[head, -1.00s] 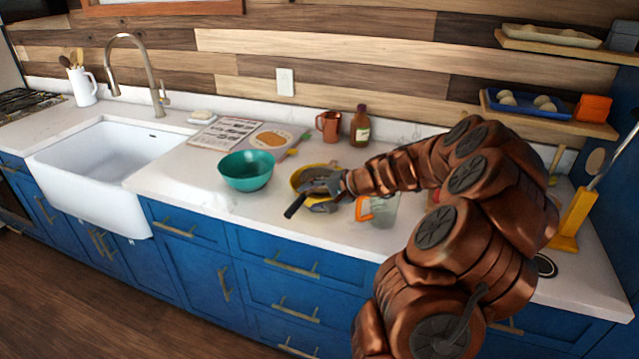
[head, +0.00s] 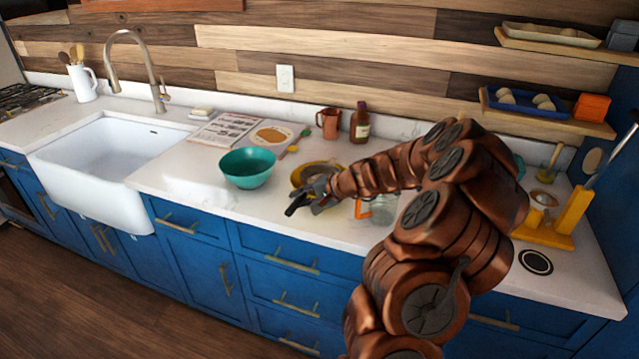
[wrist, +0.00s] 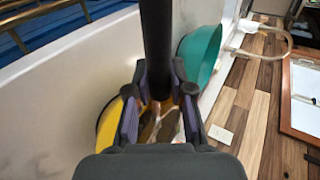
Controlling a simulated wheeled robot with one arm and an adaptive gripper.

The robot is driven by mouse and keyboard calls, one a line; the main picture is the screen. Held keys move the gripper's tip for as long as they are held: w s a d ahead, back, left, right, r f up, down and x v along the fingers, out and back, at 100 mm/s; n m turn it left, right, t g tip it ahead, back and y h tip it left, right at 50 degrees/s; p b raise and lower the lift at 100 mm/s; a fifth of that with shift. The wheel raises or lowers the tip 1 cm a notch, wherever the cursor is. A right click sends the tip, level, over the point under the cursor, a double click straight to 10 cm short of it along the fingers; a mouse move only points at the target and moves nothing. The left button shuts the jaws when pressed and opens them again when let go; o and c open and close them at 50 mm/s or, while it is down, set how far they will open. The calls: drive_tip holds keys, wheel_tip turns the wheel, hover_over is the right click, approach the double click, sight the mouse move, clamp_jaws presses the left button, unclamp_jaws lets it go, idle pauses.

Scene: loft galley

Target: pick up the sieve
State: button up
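The sieve's black handle (head: 294,207) sticks out toward the counter's front, at the lower left of my gripper (head: 318,190). In the wrist view the dark handle (wrist: 157,40) runs between the two finger pads of my gripper (wrist: 160,80), which close on it from both sides. The sieve's basket is mostly hidden by my gripper and wrist. A yellow bowl (head: 300,172) stands right behind my gripper. Its rim also shows in the wrist view (wrist: 106,122), partly covered by the left finger.
A teal bowl (head: 246,168) stands left of my gripper. A clear container with an orange handle (head: 363,209) stands close on the right, beneath my forearm. A copper mug (head: 328,122) and a brown bottle (head: 360,124) stand behind. The counter front is free.

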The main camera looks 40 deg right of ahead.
clamp_jaws()
idle(0.3)
